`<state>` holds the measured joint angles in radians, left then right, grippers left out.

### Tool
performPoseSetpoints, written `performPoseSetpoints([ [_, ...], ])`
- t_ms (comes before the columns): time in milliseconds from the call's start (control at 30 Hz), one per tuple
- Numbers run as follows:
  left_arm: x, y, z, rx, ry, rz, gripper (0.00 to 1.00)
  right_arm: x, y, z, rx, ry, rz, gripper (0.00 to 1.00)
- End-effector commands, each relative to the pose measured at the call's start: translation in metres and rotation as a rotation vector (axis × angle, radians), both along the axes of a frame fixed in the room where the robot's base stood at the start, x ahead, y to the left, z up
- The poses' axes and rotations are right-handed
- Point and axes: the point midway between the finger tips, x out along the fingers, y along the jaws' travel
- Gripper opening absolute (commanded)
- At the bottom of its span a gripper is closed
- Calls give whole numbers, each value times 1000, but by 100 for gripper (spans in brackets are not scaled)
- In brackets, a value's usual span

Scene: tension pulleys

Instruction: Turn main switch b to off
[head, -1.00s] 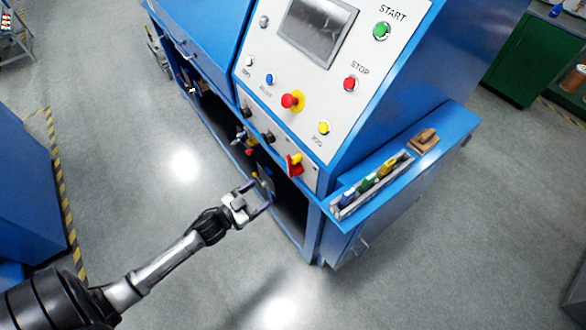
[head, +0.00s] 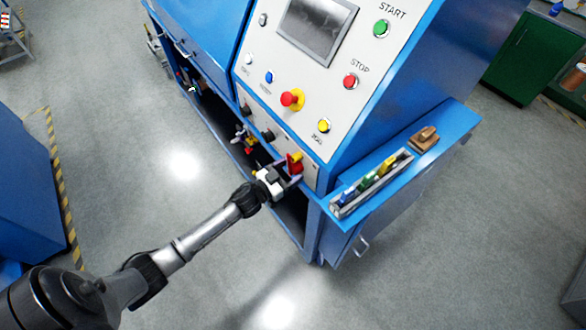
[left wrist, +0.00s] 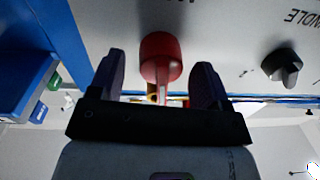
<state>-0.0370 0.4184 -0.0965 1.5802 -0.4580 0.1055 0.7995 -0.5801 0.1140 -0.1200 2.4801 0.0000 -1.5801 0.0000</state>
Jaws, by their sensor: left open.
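Main switch b, a red handle on a yellow plate (head: 294,161), sits at the lower right of the white control panel. My left gripper (head: 287,174) is right in front of it and open. In the left wrist view the red handle (left wrist: 160,56) shows between the two dark fingers, with a gap on each side. The fingers do not visibly touch it. The handle's markings cannot be read. My right gripper is not in view.
A red mushroom button (head: 292,99) and a yellow button (head: 323,125) sit above the switch. A black knob (left wrist: 282,67) is beside it. A blue side shelf (head: 445,137) with a tray of coloured-handled tools juts out at right.

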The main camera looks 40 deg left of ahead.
Motion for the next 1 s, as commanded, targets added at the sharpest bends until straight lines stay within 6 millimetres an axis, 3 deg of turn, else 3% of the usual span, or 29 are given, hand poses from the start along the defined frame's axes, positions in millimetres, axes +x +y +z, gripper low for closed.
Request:
performPoseSetpoints([
  [200,13,-3,0,1,1,0,71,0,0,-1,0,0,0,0],
  [567,15,-3,0,1,1,0,70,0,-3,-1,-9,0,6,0],
  [1000,15,-3,0,1,1,0,28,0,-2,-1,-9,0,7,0],
])
